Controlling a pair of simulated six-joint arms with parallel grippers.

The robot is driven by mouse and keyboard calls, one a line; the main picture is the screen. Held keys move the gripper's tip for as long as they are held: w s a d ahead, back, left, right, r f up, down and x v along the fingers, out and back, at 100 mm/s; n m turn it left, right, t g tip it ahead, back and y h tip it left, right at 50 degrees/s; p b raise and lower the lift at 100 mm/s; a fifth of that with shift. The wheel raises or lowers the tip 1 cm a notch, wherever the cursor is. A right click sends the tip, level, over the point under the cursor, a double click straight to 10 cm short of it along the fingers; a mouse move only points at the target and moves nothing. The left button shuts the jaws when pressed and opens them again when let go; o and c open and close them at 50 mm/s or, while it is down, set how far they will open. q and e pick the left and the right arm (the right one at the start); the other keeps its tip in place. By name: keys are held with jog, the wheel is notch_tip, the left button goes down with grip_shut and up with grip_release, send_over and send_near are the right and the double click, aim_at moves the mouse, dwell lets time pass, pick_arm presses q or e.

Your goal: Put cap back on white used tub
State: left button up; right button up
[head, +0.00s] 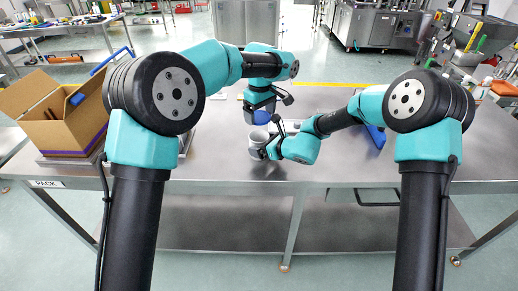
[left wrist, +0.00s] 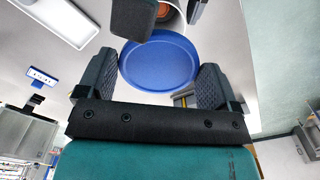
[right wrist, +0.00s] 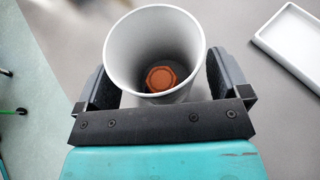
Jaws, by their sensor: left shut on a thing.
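The white tub (head: 257,143) stands open near the middle of the metal table. In the right wrist view the tub (right wrist: 122,60) shows its open mouth with an orange-brown hexagonal piece (right wrist: 162,79) inside. My right gripper (head: 270,148) has its fingers against both sides of the tub. My left gripper (head: 259,106) is shut on the round blue cap (left wrist: 158,65), one finger on each side. In the head view the cap (head: 258,117) is just above and behind the tub's mouth, apart from it. The tub (left wrist: 176,27) is partly hidden by a dark finger in the left wrist view.
A white tray (right wrist: 291,42) lies beside the tub. An open cardboard box (head: 62,135) stands at the table's left end. A blue object (head: 376,136) lies to the right, partly behind my right arm. The table's front strip (head: 225,175) is clear.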

aim_at(260, 131)
jog(key=c, duration=1.1)
pick_arm(q)
jog(key=shift+f, duration=2.55)
pick_arm(e)
jog(key=shift+c, duration=0.2)
pick_arm(q)
jog(key=shift+f, duration=0.85)
jog(key=shift+f, duration=0.7)
jog(key=shift+s+f, duration=0.1)
jog(key=shift+f, duration=0.2)
jog(key=shift+r, duration=0.1)
jog(key=shift+r, duration=0.55)
